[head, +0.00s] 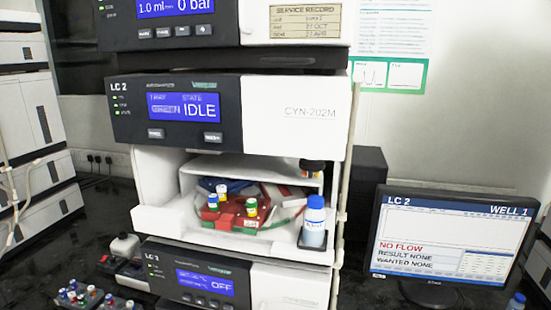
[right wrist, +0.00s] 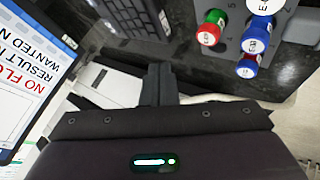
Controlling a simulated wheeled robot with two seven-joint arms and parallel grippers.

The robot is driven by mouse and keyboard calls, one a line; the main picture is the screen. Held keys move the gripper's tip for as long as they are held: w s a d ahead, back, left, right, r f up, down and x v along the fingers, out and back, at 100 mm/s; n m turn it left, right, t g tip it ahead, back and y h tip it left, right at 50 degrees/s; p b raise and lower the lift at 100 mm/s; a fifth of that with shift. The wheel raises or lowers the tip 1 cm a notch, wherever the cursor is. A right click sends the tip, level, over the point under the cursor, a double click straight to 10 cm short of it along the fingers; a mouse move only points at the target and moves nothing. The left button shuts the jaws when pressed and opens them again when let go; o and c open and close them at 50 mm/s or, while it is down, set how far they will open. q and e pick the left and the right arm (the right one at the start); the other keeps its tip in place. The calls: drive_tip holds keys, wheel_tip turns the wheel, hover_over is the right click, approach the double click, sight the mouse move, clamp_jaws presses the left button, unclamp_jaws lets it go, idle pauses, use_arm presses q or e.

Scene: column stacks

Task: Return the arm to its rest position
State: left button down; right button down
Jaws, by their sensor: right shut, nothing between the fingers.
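My right gripper (right wrist: 158,72) shows in the right wrist view, with its dark fingers together and nothing held between them. It is above a bench area with a monitor to the left of the picture and a vial rack to the right. The fingers hide part of what lies below them. Neither arm nor gripper shows in the head view, and my left gripper is in no view.
The LC 2 stack (head: 292,110) has an open bay with a red vial carrier (head: 226,214) and a blue-capped bottle (head: 315,222). A monitor (head: 447,240) stands right. A vial rack (head: 92,300) is lower left. Near my right gripper are a grey rack (right wrist: 232,48) and keyboard (right wrist: 125,12).

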drive_tip(key=a, duration=0.1)
drive_tip(key=s+a+f+m, duration=0.1)
drive_tip(key=shift+a+h, duration=0.3)
drive_tip(key=shift+h, duration=0.1)
drive_tip(key=s+a+m, duration=0.1)
drive_tip(key=s, duration=0.1)
drive_tip(key=s+a+m+h, duration=0.1)
drive_tip(key=s+a, duration=0.1)
drive_tip(key=s+a+m+h, duration=0.1)
drive_tip(key=s+a+m, duration=0.1)
drive_tip(key=shift+r+g, duration=0.3)
drive_tip(key=shift+r, duration=0.1)
drive_tip(key=s+a+r+m+g, duration=0.2)
drive_tip(key=s+m, duration=0.1)
drive_tip(key=s, duration=0.3)
drive_tip(key=s+a+r+m+g, duration=0.2)
drive_tip(key=s+m, duration=0.2)
drive_tip(key=s, duration=0.2)
wheel_tip(320, 180, down, 28)
drive_tip(key=s+g, duration=0.2)
drive_tip(key=s+d+f, duration=0.1)
drive_tip(key=s+f, duration=0.9)
drive_tip(key=s+d+f, duration=0.2)
drive_tip(key=s+f, duration=0.8)
drive_tip(key=shift+s+d+f+n+g+h, duration=0.2)
drive_tip(key=shift+d+n+g+h, duration=0.1)
drive_tip(key=shift+g, duration=0.1)
